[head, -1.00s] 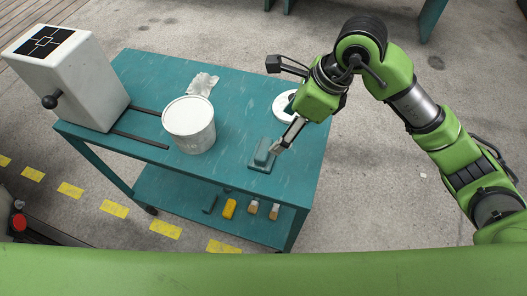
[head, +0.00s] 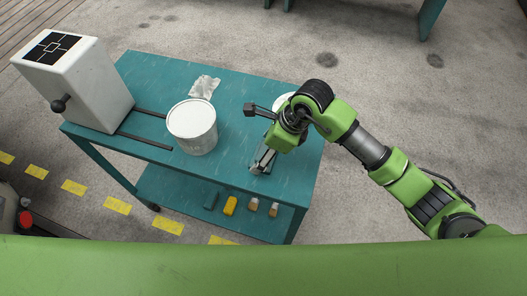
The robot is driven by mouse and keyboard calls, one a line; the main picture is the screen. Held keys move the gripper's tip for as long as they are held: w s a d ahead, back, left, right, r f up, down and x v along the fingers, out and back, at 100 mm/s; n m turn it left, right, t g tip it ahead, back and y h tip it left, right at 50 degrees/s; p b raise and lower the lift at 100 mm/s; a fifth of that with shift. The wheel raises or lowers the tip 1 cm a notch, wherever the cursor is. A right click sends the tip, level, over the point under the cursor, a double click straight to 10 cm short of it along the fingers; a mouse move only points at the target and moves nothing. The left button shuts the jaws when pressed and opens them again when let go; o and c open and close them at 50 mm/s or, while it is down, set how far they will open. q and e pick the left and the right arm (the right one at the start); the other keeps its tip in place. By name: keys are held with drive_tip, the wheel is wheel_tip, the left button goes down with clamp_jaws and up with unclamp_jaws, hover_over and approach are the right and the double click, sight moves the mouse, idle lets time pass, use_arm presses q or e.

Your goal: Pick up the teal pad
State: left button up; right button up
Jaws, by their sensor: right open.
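The teal pad (head: 258,171), a small block with a raised grip, lies near the right front edge of the teal table top. My right gripper (head: 262,163) is open and comes down over it from the upper right. The gripper hides most of the pad, and I cannot tell whether the fingers touch it. My left gripper is not in view.
A white bucket (head: 192,128) stands left of the pad on the table (head: 232,100). A crumpled cloth (head: 205,86) lies behind it, a white box (head: 75,85) stands at left. A white round thing (head: 281,102) is partly hidden behind my arm. Several small items, one yellow (head: 230,206), lie on the lower shelf.

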drive_tip(key=c, duration=1.2)
drive_tip(key=shift+r, duration=0.1)
drive_tip(key=shift+r+b, duration=0.45)
drive_tip(key=shift+s+a+r+b, duration=0.85)
drive_tip(key=shift+s+a+r, duration=0.6)
drive_tip(key=shift+s+r, duration=0.5)
drive_tip(key=shift+s+a+r+b, duration=0.9)
drive_tip(key=shift+s+a+r, duration=0.55)
drive_tip(key=shift+s+r, duration=0.45)
drive_tip(key=shift+s+a+r+b, duration=0.85)
drive_tip(key=shift+s+a+r, duration=0.75)
drive_tip(key=shift+r, duration=0.55)
drive_tip(key=shift+d, duration=0.15)
